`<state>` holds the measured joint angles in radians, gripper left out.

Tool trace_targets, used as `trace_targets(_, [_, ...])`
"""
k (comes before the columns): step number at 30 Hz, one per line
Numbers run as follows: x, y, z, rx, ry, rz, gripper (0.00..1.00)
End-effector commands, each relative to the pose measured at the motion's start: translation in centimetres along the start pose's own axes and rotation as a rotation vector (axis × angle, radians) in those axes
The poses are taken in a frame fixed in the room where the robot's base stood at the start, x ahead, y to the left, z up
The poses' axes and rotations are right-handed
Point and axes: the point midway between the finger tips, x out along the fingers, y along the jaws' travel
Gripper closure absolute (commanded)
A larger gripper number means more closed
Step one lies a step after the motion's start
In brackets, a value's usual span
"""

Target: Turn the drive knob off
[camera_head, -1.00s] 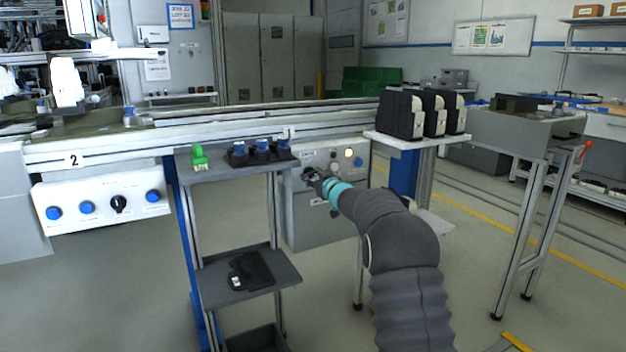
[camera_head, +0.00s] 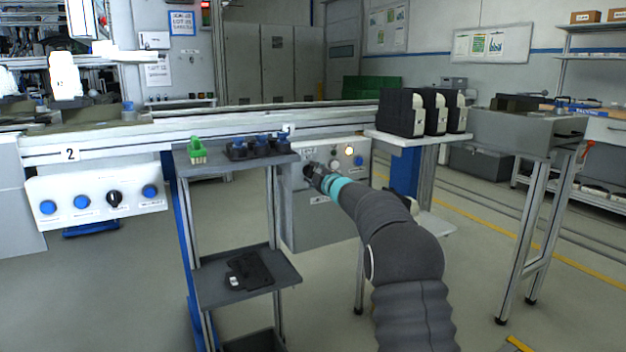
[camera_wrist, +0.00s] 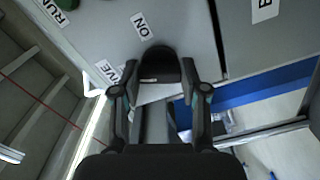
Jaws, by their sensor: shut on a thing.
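The drive knob (camera_wrist: 160,66) is black and sits on the grey face of a control box (camera_head: 305,222). In the wrist view it lies between the two fingertips of my gripper (camera_wrist: 160,76), which is shut on it. An "ON" label (camera_wrist: 144,26) is just above the knob, and a label ending in "IVE" (camera_wrist: 107,71) is partly hidden to its left. In the head view my gripper (camera_head: 312,172) reaches the upper left of the box face and hides the knob. I cannot tell the knob's pointer direction.
A lit lamp (camera_head: 349,150) and a blue button (camera_head: 358,160) are on the box. A grey shelf cart (camera_head: 235,165) with a green part (camera_head: 197,150) stands close on the left. Another panel (camera_head: 97,195) with blue knobs hangs under the conveyor. A bench (camera_head: 400,140) with black parts is on the right.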

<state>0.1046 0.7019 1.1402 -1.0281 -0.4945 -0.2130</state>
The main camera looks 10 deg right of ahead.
Motion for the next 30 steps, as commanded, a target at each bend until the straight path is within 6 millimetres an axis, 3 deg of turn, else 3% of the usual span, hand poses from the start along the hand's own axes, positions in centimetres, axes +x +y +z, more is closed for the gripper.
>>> trace_targets(15, [0.03, -0.18, -0.01, -0.34, 0.002, -0.001, 0.91])
trace_targets(30, [0.03, -0.11, -0.03, -0.406, 0.001, -0.002, 0.91])
